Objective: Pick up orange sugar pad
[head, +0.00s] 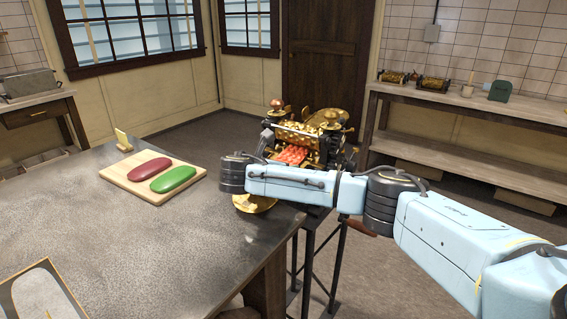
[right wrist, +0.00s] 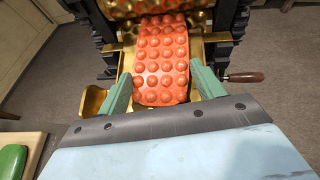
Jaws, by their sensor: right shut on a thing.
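The orange sugar pad (right wrist: 162,60) is covered in rows of round bumps. In the right wrist view it lies between the two green fingers of my right gripper (right wrist: 163,84), which is shut on its sides. Its far end is at the golden roller (right wrist: 150,8) of the drop roller machine, over the brass feed plate. In the head view the pad (head: 292,154) shows in front of the patterned roller (head: 298,135), and my right arm hides the gripper's fingers. My left gripper is in neither view.
A wooden board (head: 113,174) on the grey table (head: 90,230) holds a red pad (head: 150,167) and a green pad (head: 173,179). A yellow card (head: 122,139) stands behind it. A wooden crank handle (right wrist: 243,77) sticks out at the machine's right.

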